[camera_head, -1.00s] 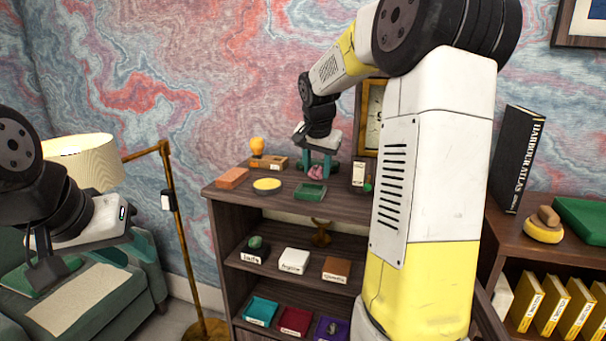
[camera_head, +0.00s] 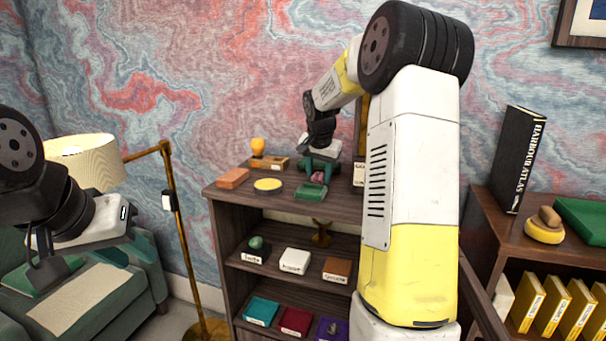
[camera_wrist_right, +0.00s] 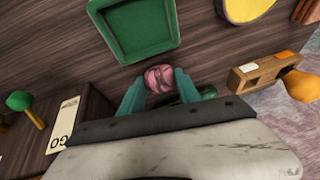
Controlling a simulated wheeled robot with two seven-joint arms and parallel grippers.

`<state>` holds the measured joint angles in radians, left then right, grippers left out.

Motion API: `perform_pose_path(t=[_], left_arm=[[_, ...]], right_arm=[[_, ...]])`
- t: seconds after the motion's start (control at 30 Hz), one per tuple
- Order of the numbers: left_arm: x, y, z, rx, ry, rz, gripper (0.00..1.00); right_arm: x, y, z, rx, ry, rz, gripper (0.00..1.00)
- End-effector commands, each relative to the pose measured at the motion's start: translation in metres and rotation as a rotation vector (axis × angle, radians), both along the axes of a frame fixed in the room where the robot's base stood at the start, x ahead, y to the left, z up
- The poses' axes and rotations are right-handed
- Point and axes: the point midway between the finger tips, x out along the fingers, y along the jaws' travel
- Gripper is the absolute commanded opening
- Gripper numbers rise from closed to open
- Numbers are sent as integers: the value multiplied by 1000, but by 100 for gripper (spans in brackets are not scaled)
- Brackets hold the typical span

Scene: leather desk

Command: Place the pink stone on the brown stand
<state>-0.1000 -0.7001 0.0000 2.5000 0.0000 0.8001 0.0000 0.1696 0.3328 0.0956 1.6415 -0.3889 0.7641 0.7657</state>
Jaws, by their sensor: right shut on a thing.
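The pink stone (camera_wrist_right: 158,77) is between the fingertips of my right gripper (camera_wrist_right: 157,88), which is shut on it. In the head view, the stone (camera_head: 317,177) shows in the right gripper (camera_head: 318,173) above the cabinet top, just behind the green tray (camera_head: 309,191). The brown stand (camera_head: 337,268) is a small labelled block at the right of the middle shelf, below the top. Its upper face looks empty. My left gripper (camera_head: 85,262) is open and empty at the left, in front of the green armchair.
On the top are an orange-brown block (camera_head: 233,178), a yellow dish (camera_head: 268,184) and a wooden block with an orange bulb (camera_head: 258,150). Coloured trays (camera_head: 262,311) lie lower.

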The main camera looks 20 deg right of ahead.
Motion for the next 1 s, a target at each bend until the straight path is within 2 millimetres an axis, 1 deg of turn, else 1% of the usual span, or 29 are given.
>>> perform_pose_path(t=[0.03,0.07,0.1,0.17,0.47,0.57,0.67,1.0], left_arm=[[0,0,0,0,0,0,32],[0,0,0,0,0,0,32],[0,0,0,0,0,0,32],[0,0,0,0,0,0,32],[0,0,0,0,0,0,32],[0,0,0,0,0,0,32],[0,0,0,0,0,0,32],[0,0,0,0,0,0,32]], right_arm=[[0,0,-2,0,1,1,0],[0,0,-2,1,1,0,44],[0,0,-2,1,1,0,52],[0,0,-2,1,1,0,62],[0,0,-1,0,0,0,62],[-1,0,5,0,-2,0,62],[-6,2,17,-1,-3,0,62],[-34,11,83,0,-4,0,62]])
